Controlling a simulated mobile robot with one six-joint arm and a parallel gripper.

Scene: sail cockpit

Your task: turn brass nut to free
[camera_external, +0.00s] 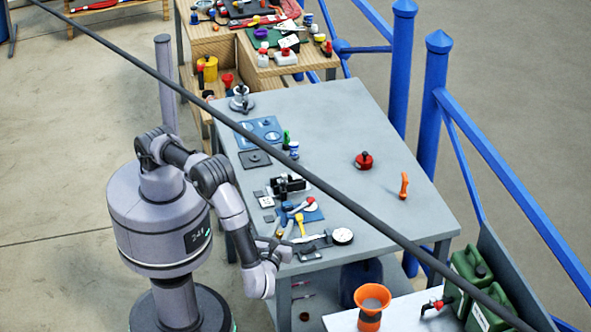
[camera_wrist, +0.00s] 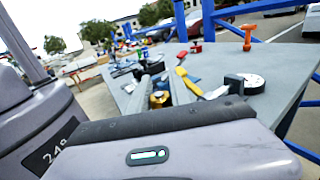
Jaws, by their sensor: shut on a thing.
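The brass nut (camera_wrist: 159,99) shows gold in the wrist view, low between the two grey fingers of my gripper (camera_wrist: 159,90). The fingers are closed against its sides. In the external view my gripper (camera_external: 284,243) is at the near left edge of the grey table (camera_external: 330,118), beside the tools there. The nut cannot be made out in that view, as the fingers and wrist cover that spot. Whether the nut is loose or tight does not show.
A round white dial gauge (camera_external: 342,236) and a yellow-handled tool (camera_external: 300,224) lie close to my gripper. A red knobbed piece (camera_external: 364,161) and an orange handle (camera_external: 404,186) stand farther right. A dark rod (camera_external: 216,112) crosses the external view. The table's middle is mostly clear.

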